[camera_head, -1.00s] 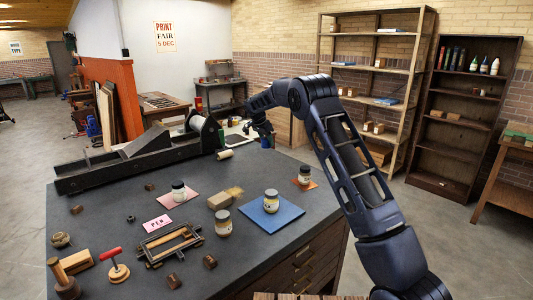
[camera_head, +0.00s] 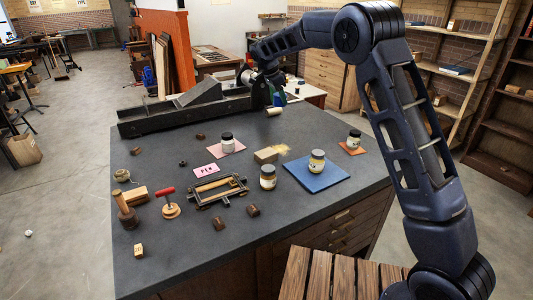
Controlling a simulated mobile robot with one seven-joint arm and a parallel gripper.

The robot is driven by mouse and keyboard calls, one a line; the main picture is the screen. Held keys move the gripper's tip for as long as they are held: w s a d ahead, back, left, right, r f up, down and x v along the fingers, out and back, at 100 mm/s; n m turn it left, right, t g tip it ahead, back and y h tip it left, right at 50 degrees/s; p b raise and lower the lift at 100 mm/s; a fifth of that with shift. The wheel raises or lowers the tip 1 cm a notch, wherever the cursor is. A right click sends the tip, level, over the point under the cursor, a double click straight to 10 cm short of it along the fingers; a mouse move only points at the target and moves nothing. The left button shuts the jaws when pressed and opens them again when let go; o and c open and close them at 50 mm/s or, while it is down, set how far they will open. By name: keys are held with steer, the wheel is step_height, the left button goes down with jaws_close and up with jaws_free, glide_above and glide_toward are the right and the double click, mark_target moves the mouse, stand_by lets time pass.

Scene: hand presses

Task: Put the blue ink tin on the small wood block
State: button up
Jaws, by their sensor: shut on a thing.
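My gripper (camera_head: 270,86) is small and partly hidden at the far end of the dark table (camera_head: 150,278). It is shut on a small blue thing (camera_head: 279,99), which hangs at the far edge by the press; it is too small to read as the ink tin for sure. A small pale wood block (camera_head: 266,156) lies mid-table, with a yellowish patch beside it on the right. Its top looks bare. My gripper is well beyond it. A jar with a pale label (camera_head: 317,162) stands on a blue mat (camera_head: 330,183).
A long dark press (camera_head: 180,114) lines the back left. Jars stand near the block (camera_head: 268,178), on a pink mat (camera_head: 227,142) and on an orange mat (camera_head: 354,139).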

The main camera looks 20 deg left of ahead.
steer(key=r, duration=0.1)
glide_above(270, 152)
steer(key=a, duration=0.1)
steer(key=shift+m, duration=0.4)
steer(key=f, duration=1.9)
steer(key=shift+s+a+f, duration=0.25)
steer(key=shift+s+f, duration=0.1)
steer(key=shift+f, duration=0.05)
steer(key=shift+f, duration=0.15)
steer(key=o, duration=1.1)
steer(key=shift+o, duration=0.2)
steer(key=v, duration=1.2)
steer(key=shift+w, duration=0.15)
